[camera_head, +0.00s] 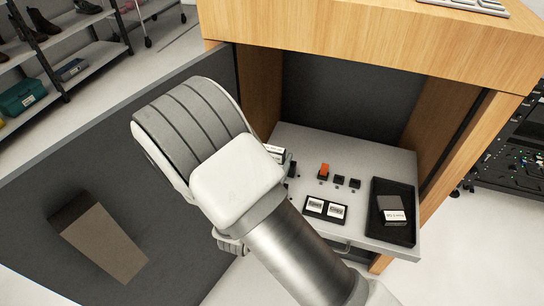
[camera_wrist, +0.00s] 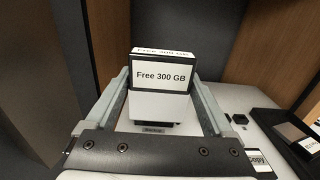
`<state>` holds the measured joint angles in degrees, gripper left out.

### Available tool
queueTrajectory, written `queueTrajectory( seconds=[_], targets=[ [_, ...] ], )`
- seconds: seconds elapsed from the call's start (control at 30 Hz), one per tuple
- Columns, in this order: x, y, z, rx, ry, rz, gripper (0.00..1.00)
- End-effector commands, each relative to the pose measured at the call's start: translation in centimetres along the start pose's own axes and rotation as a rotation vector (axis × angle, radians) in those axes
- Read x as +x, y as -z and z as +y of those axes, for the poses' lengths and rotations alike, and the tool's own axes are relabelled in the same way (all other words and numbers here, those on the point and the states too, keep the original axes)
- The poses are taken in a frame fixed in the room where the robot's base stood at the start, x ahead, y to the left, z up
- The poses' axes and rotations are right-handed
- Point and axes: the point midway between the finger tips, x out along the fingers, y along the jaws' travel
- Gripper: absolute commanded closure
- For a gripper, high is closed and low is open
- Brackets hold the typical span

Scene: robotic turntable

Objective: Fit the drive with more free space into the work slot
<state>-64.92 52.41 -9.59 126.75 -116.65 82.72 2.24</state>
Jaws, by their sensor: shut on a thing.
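In the wrist view my gripper (camera_wrist: 160,82) is shut on a drive (camera_wrist: 161,76) with a black end and a white label reading "Free 300 GB". Its paler body extends down between the fingers. A small dark plate with blurred lettering (camera_wrist: 153,130) shows just below it; I cannot tell whether the drive is seated in a slot there. In the head view my arm hides most of the gripper, and the drive's pale labelled end (camera_head: 274,151) shows beside the wrist. Another drive (camera_head: 392,207) with a white label lies in a black tray (camera_head: 408,236); its label is too small to read.
A grey shelf (camera_head: 300,137) sits inside the wooden cabinet (camera_head: 370,40). On it are an orange-red piece (camera_head: 323,171), small black blocks (camera_head: 339,180) and a black-framed pair of cards (camera_head: 326,209). The cabinet's side walls stand close around the shelf. A dark open door panel (camera_head: 60,190) is at left.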

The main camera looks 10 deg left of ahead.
Motion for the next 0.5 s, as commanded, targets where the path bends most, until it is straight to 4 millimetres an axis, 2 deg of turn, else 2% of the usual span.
queueTrajectory(
  seconds=[0.03,0.23,0.5],
  targets=[
    [0.0,0.9,0.0,0.000,0.000,-0.001,0.74],
    [0.0,2.8,0.0,0.000,0.000,-0.001,0.74],
    [0.0,4.0,0.0,0.000,0.001,-0.001,0.74]
  ],
)
